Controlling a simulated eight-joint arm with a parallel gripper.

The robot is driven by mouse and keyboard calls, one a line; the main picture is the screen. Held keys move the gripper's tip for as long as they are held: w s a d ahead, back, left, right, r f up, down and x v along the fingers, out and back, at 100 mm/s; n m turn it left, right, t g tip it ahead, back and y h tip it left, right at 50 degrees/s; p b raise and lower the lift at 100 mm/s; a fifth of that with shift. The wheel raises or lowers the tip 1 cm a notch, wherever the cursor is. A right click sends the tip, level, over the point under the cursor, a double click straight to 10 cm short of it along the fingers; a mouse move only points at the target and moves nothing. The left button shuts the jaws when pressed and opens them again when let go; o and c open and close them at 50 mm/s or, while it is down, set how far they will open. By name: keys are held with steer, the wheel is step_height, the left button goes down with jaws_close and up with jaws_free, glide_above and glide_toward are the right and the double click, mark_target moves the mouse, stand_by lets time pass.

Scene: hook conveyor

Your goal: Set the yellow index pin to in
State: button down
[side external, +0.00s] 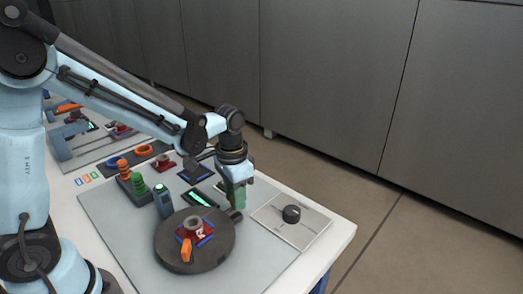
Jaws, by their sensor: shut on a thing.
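My gripper (238,197) points down at the right edge of the dark round turntable (171,243). Its green-grey end is shut just above a short dark cylinder (237,216) beside the turntable. I cannot make out what is between the fingers. No yellow index pin can be told apart in this view; the gripper hides the spot behind it. The turntable bears a red and blue fixture (205,237) with a grey ring (193,223) and an orange piece (186,250) at its front.
A pale plate (311,226) with a black knob (291,213) lies right of the gripper. Left stand a dark blue upright block (163,201), a green stack (138,186) and an orange stack (124,169). A green-lit panel (199,198) lies behind the turntable. The mat's front right is clear.

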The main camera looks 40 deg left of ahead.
mark_target(231, 209)
steer(key=c, duration=0.8)
jaws_free()
steer(key=shift+s, duration=0.2)
step_height(231, 209, up, 12)
steer(key=shift+r, duration=0.1)
steer(key=s+f+n+t, duration=0.1)
steer(key=s+t, duration=0.1)
steer(key=s+a+f+n+t, duration=0.1)
steer(key=s+t, duration=0.1)
steer(key=s, duration=0.1)
steer(key=s+f+n+t, duration=0.1)
steer(key=s+t, duration=0.1)
steer(key=t, duration=0.1)
steer(key=shift+s+a, duration=0.25)
steer(key=shift+s, duration=0.05)
